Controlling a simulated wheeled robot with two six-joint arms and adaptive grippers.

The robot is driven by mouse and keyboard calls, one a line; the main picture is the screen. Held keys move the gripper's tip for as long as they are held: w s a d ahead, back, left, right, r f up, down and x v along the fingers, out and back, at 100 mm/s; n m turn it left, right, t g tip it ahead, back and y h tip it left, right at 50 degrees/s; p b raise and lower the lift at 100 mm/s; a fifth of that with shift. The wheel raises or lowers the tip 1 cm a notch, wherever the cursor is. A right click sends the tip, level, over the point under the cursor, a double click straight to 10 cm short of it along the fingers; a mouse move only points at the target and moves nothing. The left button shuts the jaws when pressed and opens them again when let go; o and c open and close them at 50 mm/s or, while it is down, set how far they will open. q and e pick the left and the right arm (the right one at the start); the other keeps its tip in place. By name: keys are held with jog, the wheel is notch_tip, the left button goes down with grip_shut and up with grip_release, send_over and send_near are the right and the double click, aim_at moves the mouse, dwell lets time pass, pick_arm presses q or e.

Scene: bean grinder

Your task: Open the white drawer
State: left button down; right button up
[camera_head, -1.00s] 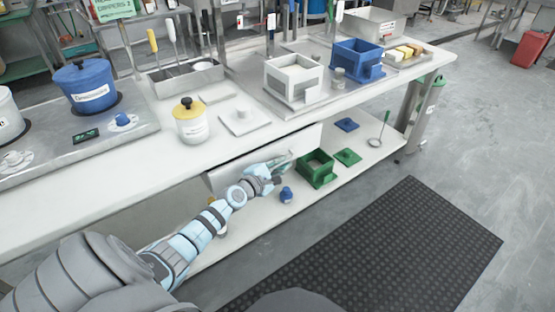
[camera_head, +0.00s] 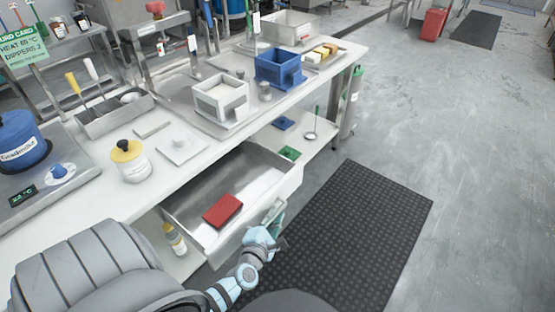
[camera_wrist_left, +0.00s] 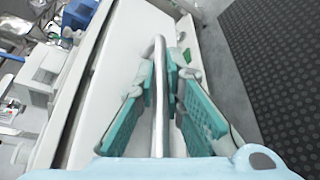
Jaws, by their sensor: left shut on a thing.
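The white drawer (camera_head: 291,181) is pulled well out from under the white counter, and its metal inside shows. A red block-like thing (camera_head: 222,211) lies in it. My left gripper (camera_head: 277,216) is at the drawer's front. In the left wrist view, its teal fingers (camera_wrist_left: 163,85) stand on either side of the metal bar handle (camera_wrist_left: 160,60) and are shut on it. The white drawer front (camera_wrist_left: 118,75) lies behind the handle there. My right gripper is not in view.
A white lidded jar (camera_head: 131,162), a white box (camera_head: 221,97) and a blue box (camera_head: 279,68) stand on the counter. A yellow-topped bottle (camera_head: 175,239) stands below, left of the drawer. A black mat (camera_head: 345,235) covers the floor at right.

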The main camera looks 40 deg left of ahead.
pick_arm(q)
jog(key=shift+d, duration=0.55)
jog(key=c, duration=1.7)
grip_release()
jog(key=v, duration=1.2)
